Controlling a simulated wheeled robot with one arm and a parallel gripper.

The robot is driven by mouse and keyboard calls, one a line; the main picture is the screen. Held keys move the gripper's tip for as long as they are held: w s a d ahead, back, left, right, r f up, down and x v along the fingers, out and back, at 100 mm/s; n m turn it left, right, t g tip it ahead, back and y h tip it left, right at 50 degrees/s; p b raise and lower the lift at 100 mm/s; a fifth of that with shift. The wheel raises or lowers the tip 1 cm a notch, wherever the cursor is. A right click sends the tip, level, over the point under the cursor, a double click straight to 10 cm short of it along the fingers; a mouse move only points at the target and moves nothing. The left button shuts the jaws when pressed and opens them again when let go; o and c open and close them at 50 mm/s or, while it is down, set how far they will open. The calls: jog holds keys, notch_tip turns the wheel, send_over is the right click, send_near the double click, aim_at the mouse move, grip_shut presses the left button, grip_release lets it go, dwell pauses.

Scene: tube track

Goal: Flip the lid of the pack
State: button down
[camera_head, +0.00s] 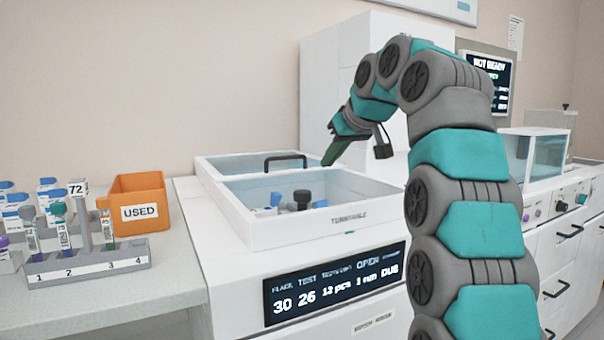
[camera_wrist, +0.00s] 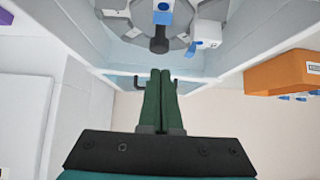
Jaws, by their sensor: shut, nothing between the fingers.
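In the wrist view a white pack (camera_wrist: 209,33) with a blue lid (camera_wrist: 194,48) sits in the turntable well, up and to the right of my fingertips. The lid's exact pose is too small to tell. In the head view small blue and white parts (camera_head: 276,200) show low inside the well, partly hidden by its front wall. My gripper (camera_head: 327,162) is shut and empty, angled down above the back right part of the turntable box. Its two green fingers lie together in the wrist view (camera_wrist: 160,74), apart from the pack.
The turntable box (camera_head: 330,232) has raised white walls. A black handle (camera_head: 286,157) stands at its middle, and a dark knob (camera_head: 302,197) rises inside. An orange USED bin (camera_head: 151,185) and a tube rack (camera_head: 85,262) stand left. A tall white housing (camera_head: 330,90) is behind.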

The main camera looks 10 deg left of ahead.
aim_at(320, 206)
jog(key=x, duration=1)
jog(key=shift+f+b, duration=0.15)
jog(key=shift+b, duration=0.15)
jog(key=shift+s+d+f, duration=0.45)
jog(key=shift+s+d, duration=0.05)
jog(key=shift+s, duration=0.25)
jog(key=shift+s+d, duration=0.25)
jog(key=shift+s, duration=0.1)
jog(key=shift+s+d+f, duration=0.25)
jog(key=shift+s+f, duration=0.1)
jog(key=shift+f, duration=0.05)
